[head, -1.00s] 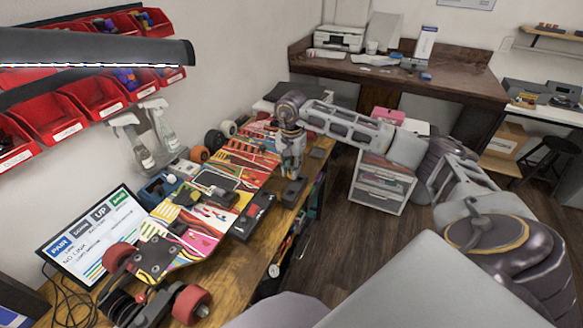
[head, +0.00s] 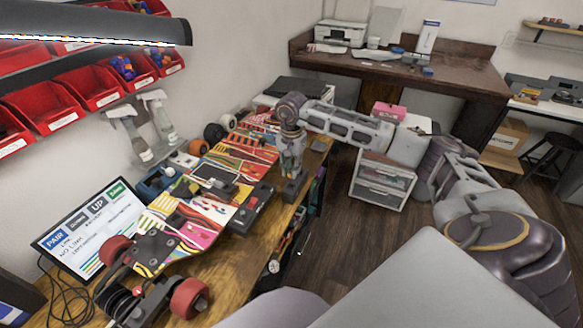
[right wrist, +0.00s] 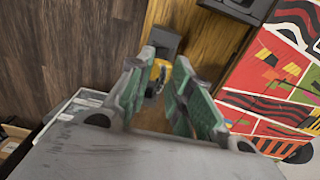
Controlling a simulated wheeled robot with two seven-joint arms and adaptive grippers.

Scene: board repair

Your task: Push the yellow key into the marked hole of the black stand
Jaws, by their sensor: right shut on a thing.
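My right gripper (head: 292,170) points down over the near edge of the wooden bench. It also shows in the right wrist view (right wrist: 178,92), with its two green-padded fingers shut on the yellow key (right wrist: 158,72). Only part of the key shows between the fingers. The small black stand (head: 291,189) sits on the bench below the gripper, and in the right wrist view its dark body (right wrist: 164,41) lies just past the fingertips. I cannot tell whether the key touches the stand, and the marked hole is hidden. My left gripper is not in view.
A colourful skateboard deck (head: 238,150) lies along the bench to the left. A dark box with a red part (head: 252,207) sits at the bench edge. A tilted screen (head: 92,228), spray bottles (head: 160,116) and red bins (head: 47,104) are farther left.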

